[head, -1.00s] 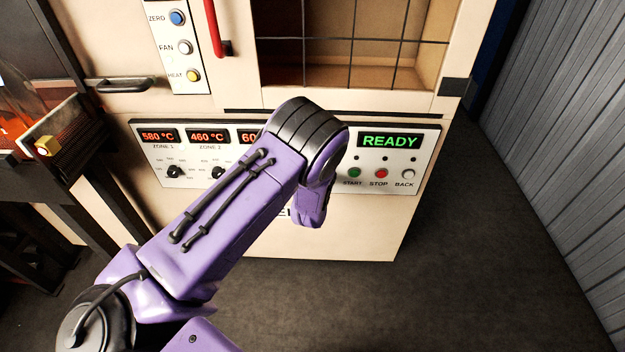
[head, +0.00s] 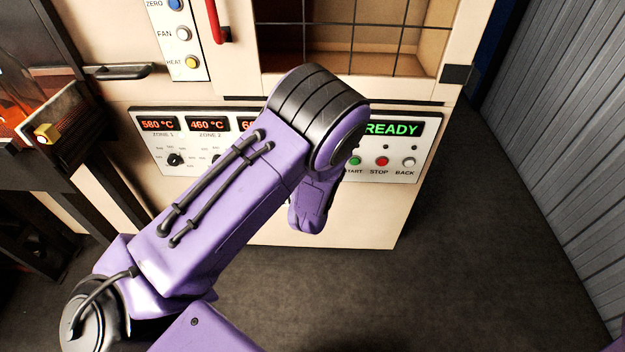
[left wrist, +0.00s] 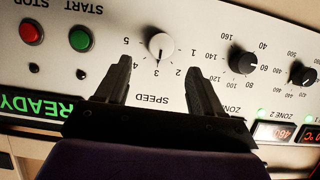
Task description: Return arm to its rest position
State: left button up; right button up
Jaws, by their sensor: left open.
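In the head view my purple left arm comes in from the lower left and bends down in front of the machine's control panel (head: 404,172). Its gripper is hidden behind the arm there. In the left wrist view my left gripper (left wrist: 160,75) is open and empty, its two dark fingers apart and pointing at the panel. The white speed knob (left wrist: 161,46) lies between the fingertips in the picture; I see no grip on it. The green start button (left wrist: 80,39) and red stop button (left wrist: 32,32) are beside the left finger. My right gripper is not in view.
The green READY display (head: 392,129) is lit. A red handle (head: 215,22) sticks out above. A dark frame stands left. Floor (head: 460,270) is clear at right, before a corrugated wall (head: 565,130).

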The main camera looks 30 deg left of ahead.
pick_arm(q)
jog(key=shift+v, duration=1.6)
